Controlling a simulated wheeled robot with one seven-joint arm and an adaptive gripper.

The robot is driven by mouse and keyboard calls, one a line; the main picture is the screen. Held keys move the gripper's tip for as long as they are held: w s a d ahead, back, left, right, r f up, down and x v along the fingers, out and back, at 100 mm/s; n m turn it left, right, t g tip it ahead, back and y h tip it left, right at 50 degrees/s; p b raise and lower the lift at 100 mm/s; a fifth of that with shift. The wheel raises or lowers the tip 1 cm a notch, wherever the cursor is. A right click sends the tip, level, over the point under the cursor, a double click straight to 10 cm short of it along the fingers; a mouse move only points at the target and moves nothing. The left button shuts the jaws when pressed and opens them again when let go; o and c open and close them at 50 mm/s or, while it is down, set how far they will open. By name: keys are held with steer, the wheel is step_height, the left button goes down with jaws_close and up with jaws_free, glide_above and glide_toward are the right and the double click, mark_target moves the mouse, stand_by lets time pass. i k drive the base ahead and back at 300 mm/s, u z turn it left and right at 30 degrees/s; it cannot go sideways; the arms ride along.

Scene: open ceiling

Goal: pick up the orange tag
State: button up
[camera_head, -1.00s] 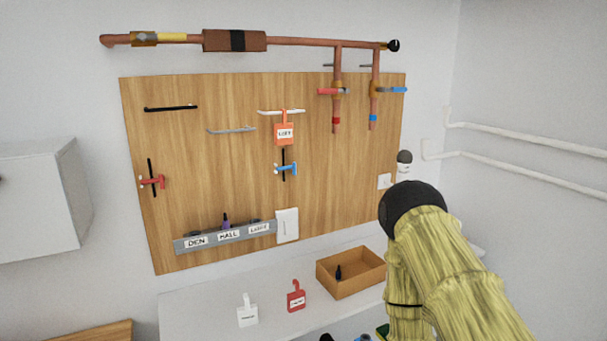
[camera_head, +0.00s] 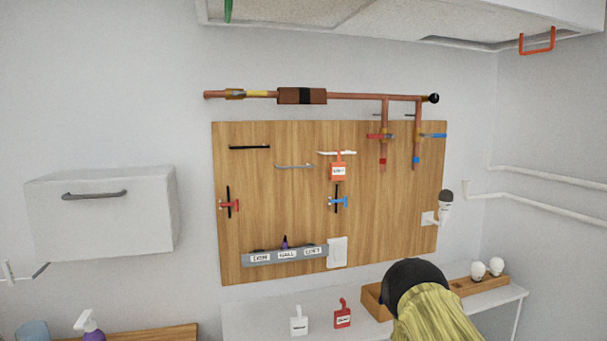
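An orange tag (camera_head: 338,171) with a white label hangs at the right part of the wooden wall board, at a white bar handle (camera_head: 337,153). A blue valve handle (camera_head: 339,201) on a black stem is just below it. A similar red tag (camera_head: 342,317) and a white tag (camera_head: 299,324) stand on the white counter below the board. My yellow arm with a black rounded part rises at the bottom right, well below and to the right of the orange tag. My gripper is not in view.
Copper pipes (camera_head: 360,97) run above and down the board (camera_head: 270,218). A grey labelled rack (camera_head: 285,256) is low on it. A wooden box (camera_head: 376,303) is partly hidden behind my arm. A white wall cabinet (camera_head: 100,213) is at left; an overhead shelf (camera_head: 400,22) hangs above.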

mark_target(336, 169)
steer(key=u, duration=1.25)
steer(key=i, duration=0.75)
steer(key=z, duration=1.55)
